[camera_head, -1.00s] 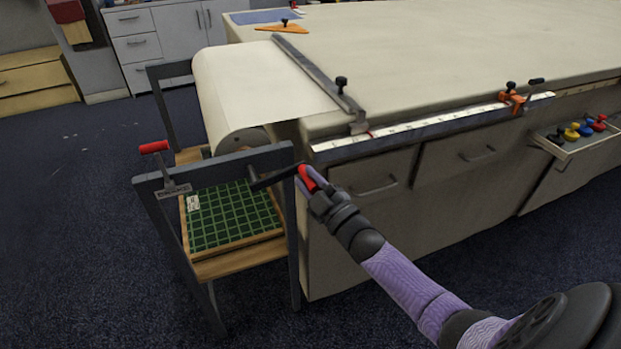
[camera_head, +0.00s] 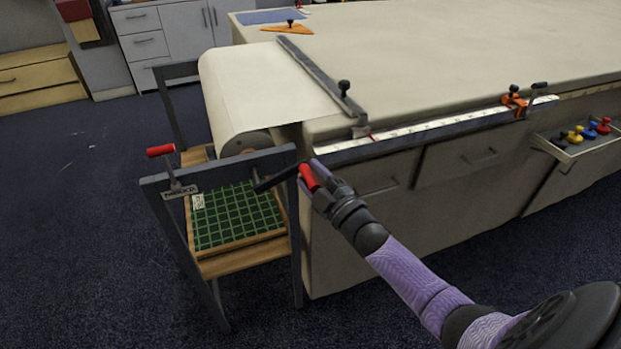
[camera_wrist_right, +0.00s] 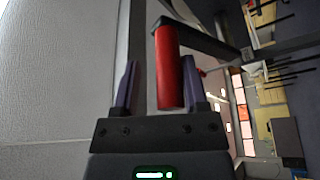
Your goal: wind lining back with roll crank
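The cream lining (camera_head: 268,88) lies over the table's left end and runs down onto a roll (camera_head: 247,141) in a grey stand (camera_head: 217,167). A crank with a black arm (camera_head: 277,179) and red handle (camera_head: 309,177) sticks out at the stand's right post. My right gripper (camera_head: 318,185) is at this handle. In the right wrist view the red handle (camera_wrist_right: 169,68) stands between the spread fingers of my gripper (camera_wrist_right: 160,88), nearer the right finger, with a gap at the left one. Another red-handled crank (camera_head: 160,151) stands at the stand's left. My left gripper is not in view.
A green gridded board (camera_head: 236,216) rests on the stand's wooden shelf. A metal bar (camera_head: 318,75) crosses the lining, and a white ruler rail (camera_head: 425,131) with an orange clamp (camera_head: 514,101) edges the table (camera_head: 440,60). A side tray (camera_head: 572,150) holds coloured knobs. Floor is clear at left.

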